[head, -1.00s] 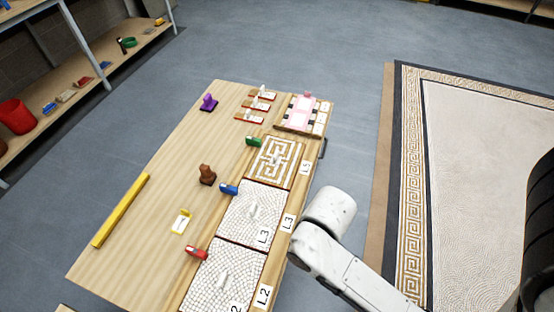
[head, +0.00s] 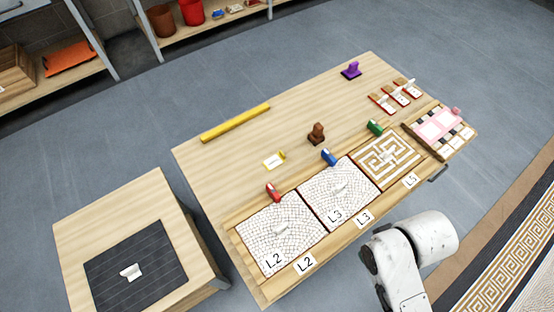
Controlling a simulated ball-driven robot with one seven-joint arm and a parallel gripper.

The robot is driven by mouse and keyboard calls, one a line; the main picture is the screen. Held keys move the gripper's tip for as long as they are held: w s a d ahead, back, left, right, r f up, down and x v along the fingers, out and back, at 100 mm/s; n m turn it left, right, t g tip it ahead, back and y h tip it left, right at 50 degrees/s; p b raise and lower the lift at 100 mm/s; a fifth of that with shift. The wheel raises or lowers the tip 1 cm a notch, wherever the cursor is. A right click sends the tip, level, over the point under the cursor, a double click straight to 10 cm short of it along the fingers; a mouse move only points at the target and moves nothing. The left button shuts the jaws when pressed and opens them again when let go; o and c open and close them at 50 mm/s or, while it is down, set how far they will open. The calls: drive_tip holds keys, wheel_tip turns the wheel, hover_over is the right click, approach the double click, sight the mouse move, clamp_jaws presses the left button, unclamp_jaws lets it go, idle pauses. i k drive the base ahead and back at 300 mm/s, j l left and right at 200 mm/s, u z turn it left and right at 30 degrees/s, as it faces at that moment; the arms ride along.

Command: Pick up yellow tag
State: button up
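The yellow tag (head: 274,161) lies on the wooden table (head: 240,160) in the head view. It is a small pale card with a yellow piece at its right end. It sits left of the brown stamp-like block (head: 317,134) and above the red clip-like piece (head: 273,192). Nothing touches it. Part of my white arm shows at the lower right, beside the table's front edge. My gripper is not visible in this view.
Mosaic panels L2 (head: 279,238), L3 (head: 341,196) and L5 (head: 387,157) line the table's front. A blue piece (head: 329,157), green piece (head: 375,128), yellow bar (head: 235,123) and purple block (head: 351,70) stand around. A smaller table (head: 80,230) with a dark mat is left.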

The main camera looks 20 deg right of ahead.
sight(275, 161)
drive_tip(key=i+l, duration=0.3)
drive_tip(key=i+l+u, duration=0.1)
drive_tip(key=i+l, duration=0.15)
drive_tip(key=l, duration=0.2)
drive_tip(key=i+l, duration=0.3)
drive_tip(key=l+u, duration=0.1)
drive_tip(key=u, duration=1.35)
